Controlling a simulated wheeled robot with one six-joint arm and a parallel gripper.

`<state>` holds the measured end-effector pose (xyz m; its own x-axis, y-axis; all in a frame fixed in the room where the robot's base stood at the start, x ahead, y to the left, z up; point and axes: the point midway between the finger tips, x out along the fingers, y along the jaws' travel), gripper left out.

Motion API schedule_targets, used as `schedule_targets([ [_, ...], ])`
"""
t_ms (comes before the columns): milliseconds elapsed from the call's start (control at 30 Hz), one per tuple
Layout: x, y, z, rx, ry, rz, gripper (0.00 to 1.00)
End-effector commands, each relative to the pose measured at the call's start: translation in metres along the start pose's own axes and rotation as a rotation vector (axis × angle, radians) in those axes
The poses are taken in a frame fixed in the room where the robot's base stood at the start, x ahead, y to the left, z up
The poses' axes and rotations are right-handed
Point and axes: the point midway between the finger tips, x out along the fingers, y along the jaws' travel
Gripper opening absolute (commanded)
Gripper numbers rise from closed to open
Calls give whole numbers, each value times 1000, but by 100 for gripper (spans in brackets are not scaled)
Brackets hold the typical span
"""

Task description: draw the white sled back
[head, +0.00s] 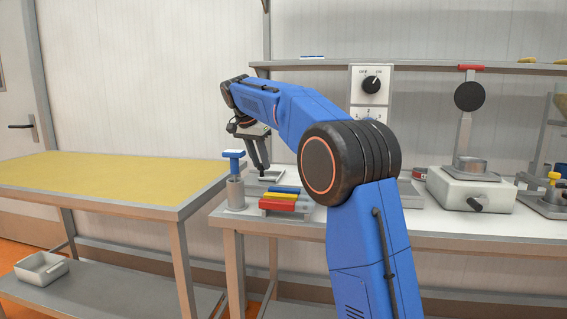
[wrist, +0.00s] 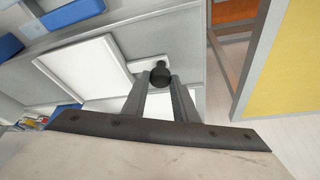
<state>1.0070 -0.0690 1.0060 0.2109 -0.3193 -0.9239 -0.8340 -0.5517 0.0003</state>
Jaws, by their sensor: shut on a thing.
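The white sled (wrist: 88,72) shows in the wrist view as a pale flat plate left of my fingers. A small white piece (wrist: 138,66) at its right side leads to a round black knob (wrist: 159,77). My gripper (wrist: 158,88) is shut on the knob, with one finger on each side of it. In the head view my gripper (head: 263,171) points down at the left end of the bench, beside a small pale plate (head: 271,176). The knob is too small to make out there.
Blue, yellow and red bars (head: 285,199) lie in front of my gripper. A blue-topped post (head: 234,180) stands close to its left. A yellow-topped table (head: 105,178) is further left, with a clear top. A switch box (head: 371,90) is behind my arm.

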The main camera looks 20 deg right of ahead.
Motion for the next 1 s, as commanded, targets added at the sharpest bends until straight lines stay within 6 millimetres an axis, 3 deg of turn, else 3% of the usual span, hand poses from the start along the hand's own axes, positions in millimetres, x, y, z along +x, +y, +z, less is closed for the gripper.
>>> schedule_targets([
  [100,-3,-22,9,-2,0,-1,0],
  [300,-6,-42,16,-1,0,-1,0],
  [767,-8,-49,18,0,1,-6,0],
  [800,-8,-50,18,-1,1,-7,28],
  [867,-8,-50,18,-1,1,-6,43],
  [1000,-8,-48,18,0,1,-4,43],
])
